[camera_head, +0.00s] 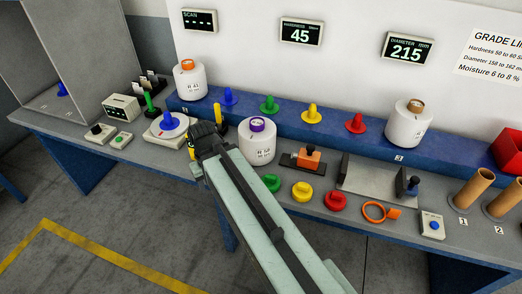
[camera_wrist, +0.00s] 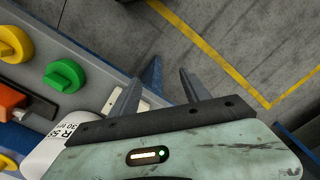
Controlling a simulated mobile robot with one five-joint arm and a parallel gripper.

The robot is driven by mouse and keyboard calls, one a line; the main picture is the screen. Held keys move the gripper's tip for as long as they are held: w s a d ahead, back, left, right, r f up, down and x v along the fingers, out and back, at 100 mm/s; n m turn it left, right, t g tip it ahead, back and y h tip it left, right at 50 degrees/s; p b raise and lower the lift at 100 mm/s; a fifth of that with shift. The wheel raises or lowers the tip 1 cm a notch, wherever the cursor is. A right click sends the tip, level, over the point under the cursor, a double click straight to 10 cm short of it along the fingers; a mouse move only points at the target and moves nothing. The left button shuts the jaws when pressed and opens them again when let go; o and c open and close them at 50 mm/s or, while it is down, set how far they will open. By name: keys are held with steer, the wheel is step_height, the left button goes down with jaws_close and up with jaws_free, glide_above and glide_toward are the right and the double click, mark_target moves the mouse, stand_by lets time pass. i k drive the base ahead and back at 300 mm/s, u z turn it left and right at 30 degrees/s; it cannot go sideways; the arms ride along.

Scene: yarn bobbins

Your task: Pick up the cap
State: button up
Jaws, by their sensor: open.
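Several coloured knob-like caps are in the head view; which one is meant cannot be told. A green cap (camera_head: 271,183), a yellow cap (camera_head: 302,191) and a red cap (camera_head: 335,201) lie along the bench front. A blue cap (camera_head: 229,96), another green (camera_head: 269,105), another yellow (camera_head: 312,114) and another red (camera_head: 356,123) stand on the raised blue shelf. My gripper (camera_wrist: 169,68) is open and empty, its fingers apart over the bench edge and floor. The front green cap (camera_wrist: 65,75) and yellow cap (camera_wrist: 14,43) lie left of it in the wrist view.
A blue-topped device (camera_head: 170,126) is left of my gripper. An orange block (camera_head: 307,158) and orange ring (camera_head: 375,212) are to the right.

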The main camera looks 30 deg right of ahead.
mark_target(335, 201)
steer(key=u, duration=0.75)
steer(key=k, duration=0.6)
